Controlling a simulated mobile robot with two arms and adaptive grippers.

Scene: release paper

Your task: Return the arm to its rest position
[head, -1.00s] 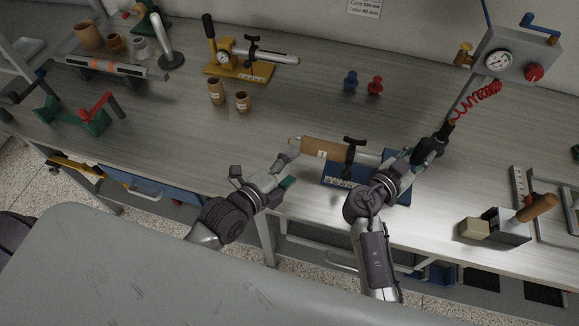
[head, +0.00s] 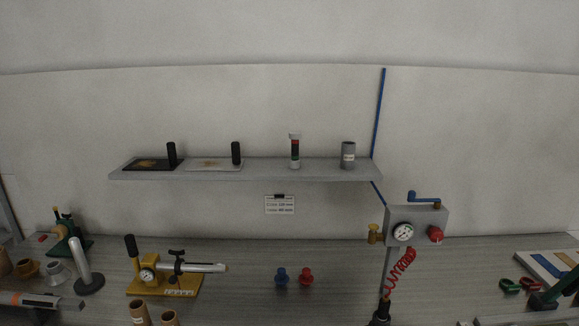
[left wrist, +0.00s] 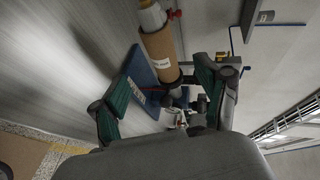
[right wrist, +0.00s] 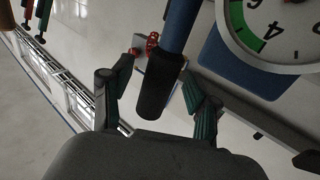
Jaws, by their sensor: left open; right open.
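My left gripper (left wrist: 163,82) is open in the left wrist view, its green-padded fingers wide apart. A brown tube (left wrist: 158,50) with a white label lies beyond and between its fingertips, by a blue base (left wrist: 139,75); no grip on it shows. My right gripper (right wrist: 146,84) is open in the right wrist view. A blue lever with a black grip (right wrist: 160,92) shows between its fingers, which look clear of it. A large white dial gauge (right wrist: 272,35) is close by at upper right. Neither arm shows in the head view.
In the head view, a wall shelf (head: 245,173) holds several items. Below it on the bench are a yellow fixture (head: 165,291), blue and red plugs (head: 306,278) and a grey gauge box (head: 430,225) with a red coiled hose (head: 402,266). The bench's front part is out of view.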

